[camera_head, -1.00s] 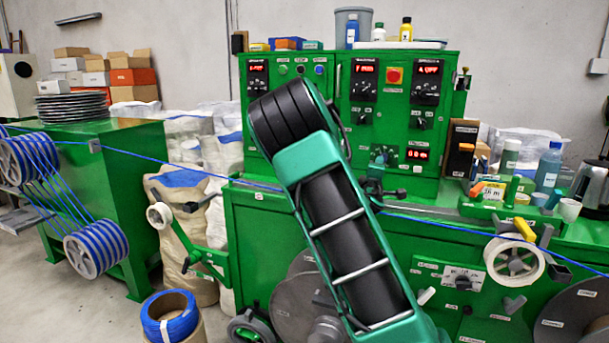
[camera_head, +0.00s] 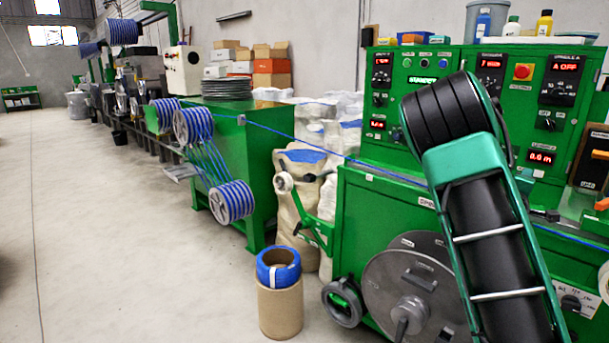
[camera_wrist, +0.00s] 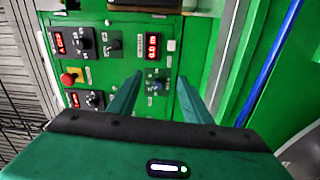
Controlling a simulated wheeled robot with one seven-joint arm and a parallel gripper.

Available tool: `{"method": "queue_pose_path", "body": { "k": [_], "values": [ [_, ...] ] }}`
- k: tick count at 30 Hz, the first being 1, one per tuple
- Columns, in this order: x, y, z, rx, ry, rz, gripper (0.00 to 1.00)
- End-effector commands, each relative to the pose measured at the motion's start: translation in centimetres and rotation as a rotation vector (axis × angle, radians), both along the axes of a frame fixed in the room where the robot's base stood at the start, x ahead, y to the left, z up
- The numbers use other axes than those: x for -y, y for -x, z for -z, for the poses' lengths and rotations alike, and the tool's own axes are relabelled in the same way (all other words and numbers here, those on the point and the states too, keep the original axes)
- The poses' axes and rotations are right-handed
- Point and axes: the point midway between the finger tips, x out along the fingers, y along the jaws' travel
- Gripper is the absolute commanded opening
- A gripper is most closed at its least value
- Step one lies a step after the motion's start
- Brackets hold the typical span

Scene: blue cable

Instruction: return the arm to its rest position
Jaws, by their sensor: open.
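My gripper (camera_wrist: 160,95) shows in the wrist view with its two green fingers apart and nothing between them. Beyond the fingers is the green control panel (camera_wrist: 120,75) with dials, red displays and a red button. In the head view my green and black arm rises at the right, in front of the green machine (camera_head: 385,220), and hides part of it. The gripper itself cannot be made out in the head view. The blue cable (camera_head: 320,148) runs from the pulleys on the left to the machine, and a blue strand shows at the right of the wrist view (camera_wrist: 270,65).
A cardboard drum with a blue coil (camera_head: 279,300) stands on the floor before the machine. A large grey reel (camera_head: 385,285) is on the machine's front. Blue-wound pulleys (camera_head: 232,202) stand left of it. The floor at the left (camera_head: 110,240) is clear.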

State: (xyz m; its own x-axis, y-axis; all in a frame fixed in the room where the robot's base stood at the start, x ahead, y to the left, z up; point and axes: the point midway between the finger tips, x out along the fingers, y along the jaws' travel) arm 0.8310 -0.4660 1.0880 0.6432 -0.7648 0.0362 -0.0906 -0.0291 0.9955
Motion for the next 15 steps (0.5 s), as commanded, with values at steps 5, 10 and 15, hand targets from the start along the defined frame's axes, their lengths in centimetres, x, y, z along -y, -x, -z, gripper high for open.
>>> {"method": "queue_pose_path", "body": {
  "k": [5, 10, 15],
  "values": [
    [0.6, 1.2, 1.0, 0.011, -0.073, 0.036, 0.45],
    [1.2, 3.4, 2.9, 0.027, -0.202, 0.098, 0.45],
    [1.5, 6.2, 5.0, 0.046, -0.352, 0.170, 0.45]
  ]
}}
